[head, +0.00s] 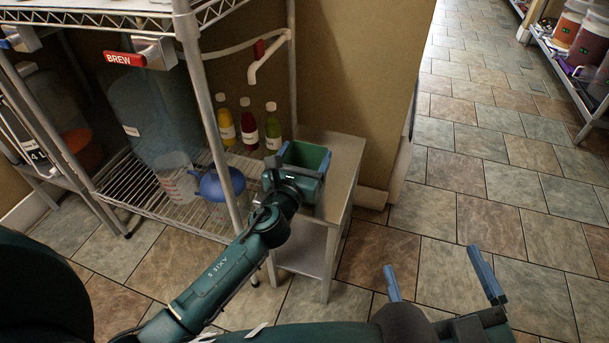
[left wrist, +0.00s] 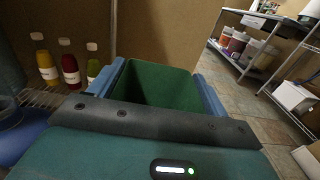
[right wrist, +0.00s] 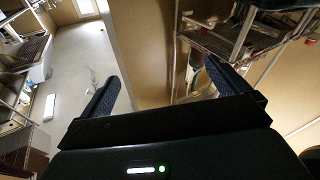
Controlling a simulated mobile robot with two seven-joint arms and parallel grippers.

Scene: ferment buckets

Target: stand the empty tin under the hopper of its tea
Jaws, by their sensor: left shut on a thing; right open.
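A green open-topped tin (head: 306,154) is at the small side table, its inside empty. My left gripper (head: 298,174) is shut on it, and in the left wrist view the blue fingers hold the walls of the tin (left wrist: 158,84) from both sides. I cannot tell whether the tin's base touches the tabletop. My right gripper (head: 432,262) is open and empty over the tiled floor at the lower right. No hopper or tea label can be made out clearly.
The side table (head: 343,150) stands against the brown wall. Left of it, a wire rack (head: 140,185) holds a large clear vessel (head: 150,110), a blue round vessel (head: 222,184) and three bottles (head: 248,125). A shelf with buckets (head: 587,45) stands far right. The aisle floor (head: 480,190) is clear.

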